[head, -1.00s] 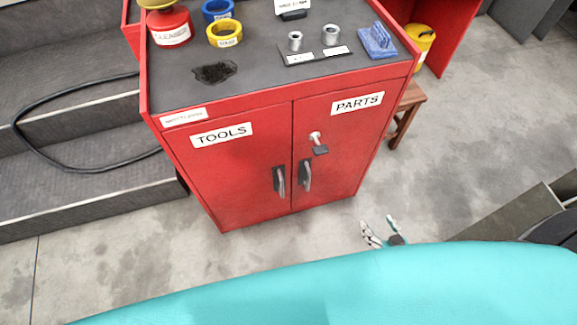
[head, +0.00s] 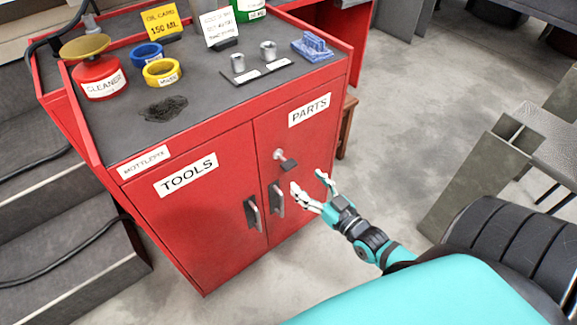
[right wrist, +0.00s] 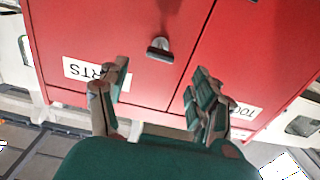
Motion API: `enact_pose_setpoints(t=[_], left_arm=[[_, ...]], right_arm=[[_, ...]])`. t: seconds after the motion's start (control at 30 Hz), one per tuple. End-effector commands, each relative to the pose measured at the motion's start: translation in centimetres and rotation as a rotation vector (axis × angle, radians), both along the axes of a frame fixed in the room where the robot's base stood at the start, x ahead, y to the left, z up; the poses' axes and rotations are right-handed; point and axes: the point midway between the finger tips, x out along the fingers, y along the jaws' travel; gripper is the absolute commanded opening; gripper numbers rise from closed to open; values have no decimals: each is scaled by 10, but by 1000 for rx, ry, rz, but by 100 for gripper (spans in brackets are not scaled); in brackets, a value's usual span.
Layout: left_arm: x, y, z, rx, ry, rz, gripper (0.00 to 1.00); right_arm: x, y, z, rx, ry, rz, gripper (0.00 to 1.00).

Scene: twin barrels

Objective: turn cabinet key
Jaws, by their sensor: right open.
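The red cabinet (head: 215,200) has two closed doors marked TOOLS and PARTS, each with a grey handle. The key (head: 287,161), with a dark grip and light shank, sits in the PARTS door above its handle. In the right wrist view the key (right wrist: 159,49) shows ahead, between the fingers and beyond their tips. My right gripper (head: 309,181) is open and empty, in front of the PARTS door, just right of and below the key in the head view. It also shows in the right wrist view (right wrist: 162,75). My left gripper is not in view.
A wooden stool (head: 347,125) stands behind the cabinet.

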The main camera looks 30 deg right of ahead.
Motion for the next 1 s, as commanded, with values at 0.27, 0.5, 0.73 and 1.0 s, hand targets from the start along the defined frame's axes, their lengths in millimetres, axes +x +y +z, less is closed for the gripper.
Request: enact_pose_setpoints(t=[0.27, 0.5, 0.73, 1.0], left_arm=[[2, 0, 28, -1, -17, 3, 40], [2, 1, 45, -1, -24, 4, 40], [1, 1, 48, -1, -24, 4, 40], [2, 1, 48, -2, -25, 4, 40]], right_arm=[[58, 4, 0, 0, -3, -1, 65], [84, 6, -1, 0, 1, 0, 65], [88, 7, -1, 0, 2, 0, 65], [87, 7, -1, 0, 2, 0, 46]])
